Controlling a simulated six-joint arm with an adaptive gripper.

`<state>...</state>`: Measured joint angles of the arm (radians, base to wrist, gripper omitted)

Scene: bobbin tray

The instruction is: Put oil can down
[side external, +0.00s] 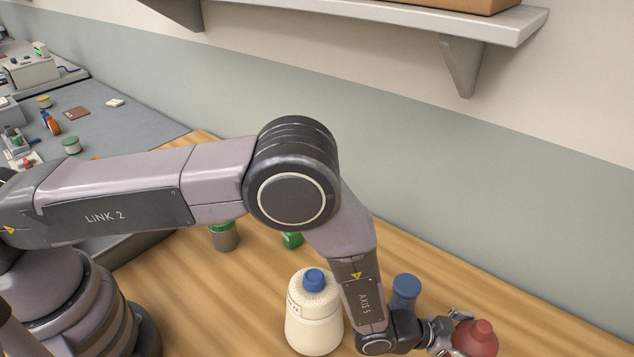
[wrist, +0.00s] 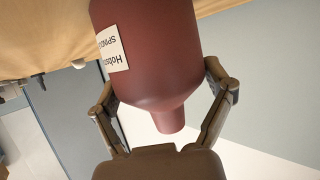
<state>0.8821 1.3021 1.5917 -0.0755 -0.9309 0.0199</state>
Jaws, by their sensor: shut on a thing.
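The oil can is a dull red bottle with a narrowed neck and a white label, partly legible as "Hobson". It fills the middle of the wrist view (wrist: 150,55), and its red top also shows at the lower right of the side view (side external: 476,338). My gripper (wrist: 165,88) is shut on the oil can, with one finger on each side of its body. In the side view my gripper (side external: 450,330) is at the lower right, partly cut off. The base of the can is out of both views, so I cannot tell whether it touches the table.
A cream bottle with a blue cap (side external: 314,318) stands left of my wrist. A blue thing (side external: 405,290) stands close behind my wrist. A green-topped jar (side external: 225,238) and a green thing (side external: 292,240) are farther back. Wooden table (side external: 190,300) is bare at left.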

